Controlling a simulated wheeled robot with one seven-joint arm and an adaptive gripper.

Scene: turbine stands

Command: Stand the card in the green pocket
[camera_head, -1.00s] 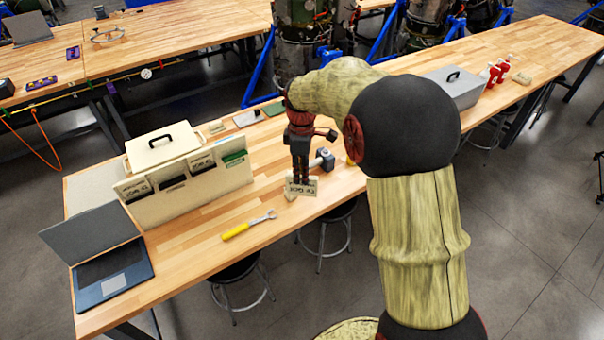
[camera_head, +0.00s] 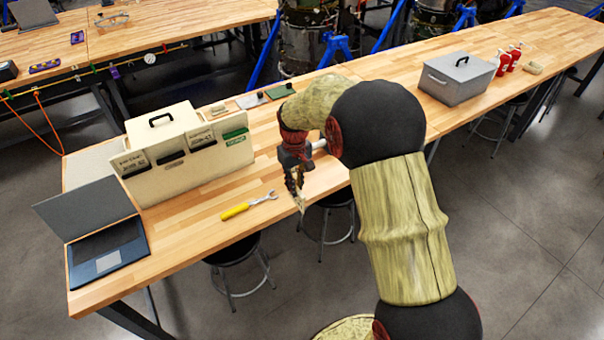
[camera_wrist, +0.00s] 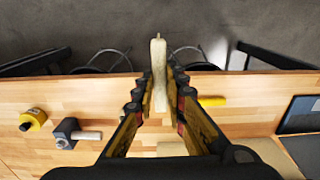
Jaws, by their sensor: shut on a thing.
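The card is a thin pale card (camera_head: 299,202) held near the bench's front edge, seen almost edge-on in the head view. My gripper (camera_head: 296,192) is shut on it. In the wrist view the card (camera_wrist: 158,65) shows as a narrow cream strip sticking out beyond the fingertips (camera_wrist: 160,95). The green pocket (camera_head: 235,137) is the rightmost one on the beige pocket board (camera_head: 185,178), which stands upright on the bench. My gripper is to the right of the board and nearer the front, apart from it.
A yellow-handled wrench (camera_head: 248,206) lies before the board. A laptop (camera_head: 105,250) is open at the left. A cream case (camera_head: 160,135) stands behind the board. A hammer (camera_wrist: 75,134) and a yellow object (camera_wrist: 33,119) lie on the bench. A grey box (camera_head: 455,80) stands farther right.

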